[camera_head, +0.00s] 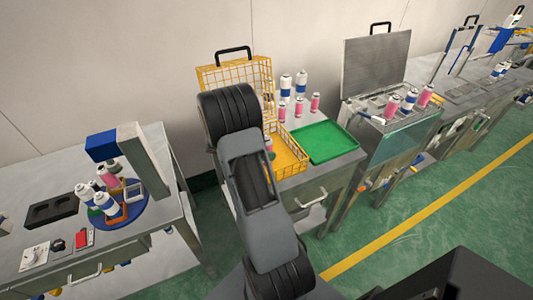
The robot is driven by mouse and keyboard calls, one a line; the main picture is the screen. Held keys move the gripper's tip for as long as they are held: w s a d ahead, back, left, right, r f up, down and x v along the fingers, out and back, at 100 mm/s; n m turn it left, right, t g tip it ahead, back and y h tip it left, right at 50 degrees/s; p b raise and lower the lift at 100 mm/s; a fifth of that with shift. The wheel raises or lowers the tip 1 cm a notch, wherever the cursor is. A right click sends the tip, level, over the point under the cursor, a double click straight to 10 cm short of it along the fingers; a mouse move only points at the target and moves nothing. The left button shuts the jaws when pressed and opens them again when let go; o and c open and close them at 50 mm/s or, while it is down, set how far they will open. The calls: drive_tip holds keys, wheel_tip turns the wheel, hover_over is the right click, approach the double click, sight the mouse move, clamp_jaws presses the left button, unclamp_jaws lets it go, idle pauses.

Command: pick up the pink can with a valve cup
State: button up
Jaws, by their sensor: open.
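Several pink cans with white tops show, too small to tell which has a valve cup. On the middle table stand a left pink can (283,112), a middle one (299,107) and a right one (315,104), in front of white-and-blue cans (301,82). More pink cans (409,100) stand at the right station, and another pink can (107,176) is among cans on the left table. My arm rises in front of the middle table and hides part of it. My gripper cannot be made out behind the arm.
A yellow wire basket (292,160) with a raised lid sits beside my arm, next to a green tray (325,142). A blue round turntable (125,213) and a blue-headed press (104,146) stand on the left table. Open green floor (430,215) lies front right.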

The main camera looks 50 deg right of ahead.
drive_tip(key=shift+c, duration=0.3)
drive_tip(key=c, duration=1)
